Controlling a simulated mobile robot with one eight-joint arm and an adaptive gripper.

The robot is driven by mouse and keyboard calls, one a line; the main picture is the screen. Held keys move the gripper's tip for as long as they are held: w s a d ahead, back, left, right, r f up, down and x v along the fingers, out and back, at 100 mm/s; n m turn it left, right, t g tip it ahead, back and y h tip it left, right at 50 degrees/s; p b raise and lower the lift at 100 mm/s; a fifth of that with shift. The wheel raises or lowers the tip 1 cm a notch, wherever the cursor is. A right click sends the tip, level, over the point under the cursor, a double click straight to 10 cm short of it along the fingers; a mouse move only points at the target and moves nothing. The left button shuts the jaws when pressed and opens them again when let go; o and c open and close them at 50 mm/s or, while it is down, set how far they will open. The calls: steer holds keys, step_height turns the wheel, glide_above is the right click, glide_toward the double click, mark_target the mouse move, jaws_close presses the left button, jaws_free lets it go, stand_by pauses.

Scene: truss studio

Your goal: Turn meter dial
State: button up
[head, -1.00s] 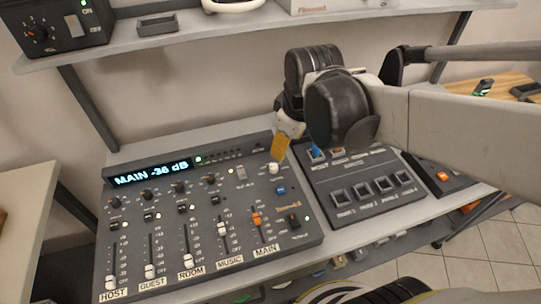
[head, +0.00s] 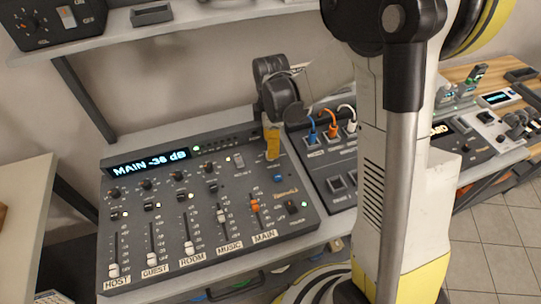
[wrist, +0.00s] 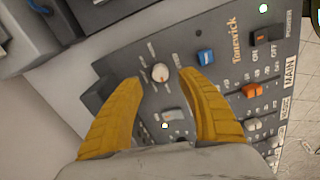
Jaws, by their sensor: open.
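The mixing console (head: 150,215) lies on the desk, its display (head: 148,163) lit with MAIN and a dB value. A white round dial (wrist: 160,72) with a pointer mark sits near the console's upper corner, beside a blue button (wrist: 206,57). I take it for the meter dial; its lettering is too small to read. My gripper (wrist: 158,82) is open, its yellow fingers on either side of the dial in the wrist view; contact cannot be told. In the head view my gripper (head: 272,152) points down at the console's upper right and covers the dial.
A dark patch box (head: 325,165) with blue, orange and white plugs stands just right of the console. A shelf (head: 200,20) with small gear runs above. Orange fader (head: 255,205) and power switch (head: 291,207) sit below the gripper. My arm hides part of the right side.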

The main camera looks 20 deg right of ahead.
step_height(320, 180, down, 5)
steer(key=shift+r+b, duration=0.1)
steer(key=shift+b, duration=0.55)
steer(key=shift+c, duration=0.4)
jaws_close()
